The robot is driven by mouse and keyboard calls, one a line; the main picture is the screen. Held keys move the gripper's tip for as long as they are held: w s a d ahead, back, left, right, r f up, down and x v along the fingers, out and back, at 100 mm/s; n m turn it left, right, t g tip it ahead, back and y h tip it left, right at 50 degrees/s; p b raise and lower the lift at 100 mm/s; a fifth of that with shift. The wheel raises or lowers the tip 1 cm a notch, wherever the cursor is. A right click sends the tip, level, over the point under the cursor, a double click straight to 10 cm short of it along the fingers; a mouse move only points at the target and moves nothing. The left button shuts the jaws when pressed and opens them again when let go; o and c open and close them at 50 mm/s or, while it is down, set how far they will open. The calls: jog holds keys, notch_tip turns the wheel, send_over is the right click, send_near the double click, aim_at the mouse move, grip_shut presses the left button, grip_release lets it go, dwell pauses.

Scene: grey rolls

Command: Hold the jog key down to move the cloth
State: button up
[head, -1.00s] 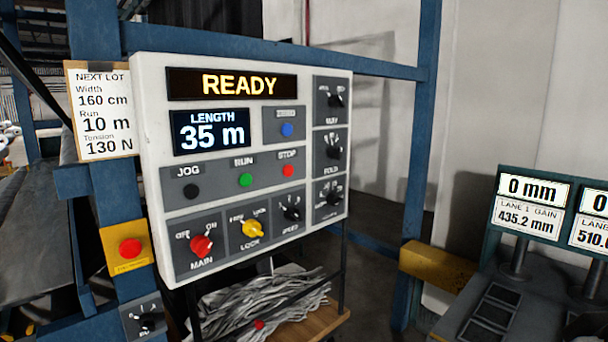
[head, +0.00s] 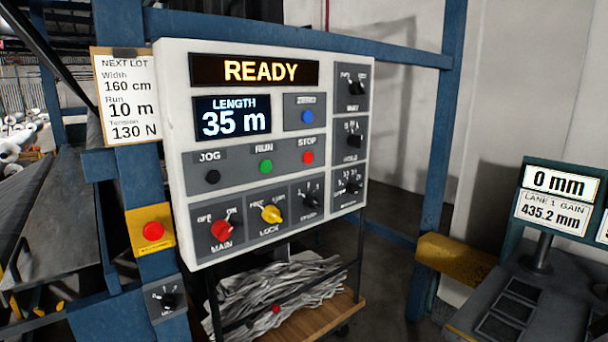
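The black jog key (head: 212,177) is a round button under the label JOG, at the lower left of the white control panel (head: 180,150). The green run button (head: 265,166) and the red stop button (head: 307,157) sit to its right. The upper display (head: 260,71) reads READY and the length display (head: 233,118) reads 35 m. Grey cloth (head: 280,300) lies in a crumpled heap below the panel. A dark grey sheet or surface (head: 70,220) stretches at the left; I cannot tell if it is cloth. My gripper is not in view.
A blue frame (head: 136,215) carries a red button on a yellow plate (head: 153,230) left of the panel. A lot card (head: 127,95) hangs beside it. A gauge stand (head: 560,190) reading 0 mm and a yellow block (head: 455,258) are at the right.

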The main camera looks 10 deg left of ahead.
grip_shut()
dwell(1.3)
